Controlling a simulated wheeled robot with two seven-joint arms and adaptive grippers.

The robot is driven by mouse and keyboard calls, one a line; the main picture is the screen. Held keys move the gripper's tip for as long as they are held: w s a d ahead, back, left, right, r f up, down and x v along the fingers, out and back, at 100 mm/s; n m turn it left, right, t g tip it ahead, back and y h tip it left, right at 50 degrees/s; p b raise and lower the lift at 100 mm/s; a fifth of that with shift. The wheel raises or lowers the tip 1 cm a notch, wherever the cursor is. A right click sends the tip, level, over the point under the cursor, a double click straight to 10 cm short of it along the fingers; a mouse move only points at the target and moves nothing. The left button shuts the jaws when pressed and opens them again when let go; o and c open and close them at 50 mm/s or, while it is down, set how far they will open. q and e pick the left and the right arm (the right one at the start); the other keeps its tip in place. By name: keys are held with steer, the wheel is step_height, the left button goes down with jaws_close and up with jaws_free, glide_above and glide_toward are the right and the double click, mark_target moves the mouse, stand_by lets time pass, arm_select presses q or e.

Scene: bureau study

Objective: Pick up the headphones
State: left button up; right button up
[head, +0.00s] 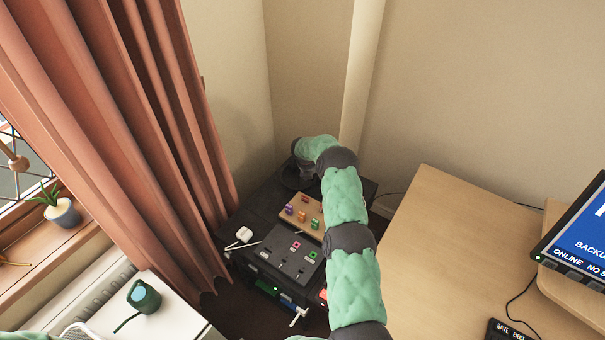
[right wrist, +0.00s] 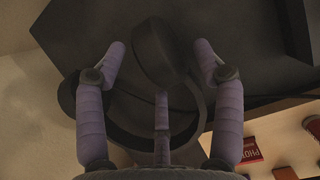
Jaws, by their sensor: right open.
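The headphones are dark, almost black. In the right wrist view an ear cup (right wrist: 152,55) lies between my fingers, and the curved headband (right wrist: 122,138) passes below it. In the head view the headphones (head: 293,179) show only as a dark shape at the far end of the black cabinet, partly hidden by my arm. My right gripper (right wrist: 160,52) is open, with its purple fingers spread on both sides of the ear cup. I cannot tell whether the fingers touch it. My left gripper is out of view.
The black cabinet top (head: 258,205) also holds a wooden board with coloured pieces (head: 302,213), a dark panel (head: 291,255) and a small white object (head: 243,235). Walls close off the back. A curtain (head: 150,130) hangs at left, and a wooden desk (head: 450,250) stands at right.

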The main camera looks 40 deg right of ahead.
steer(key=shift+c, duration=0.3)
jaws_close()
steer(key=shift+r, duration=0.1)
step_height(320, 180, up, 4)
steer(key=shift+f+p, duration=0.25)
steer(key=shift+p, duration=0.45)
steer(key=s+a+r+p, duration=0.2)
steer(key=s+a+r, duration=0.7)
steer(key=a, duration=0.1)
steer(key=shift+s+r, duration=0.15)
steer(key=shift+s, duration=0.25)
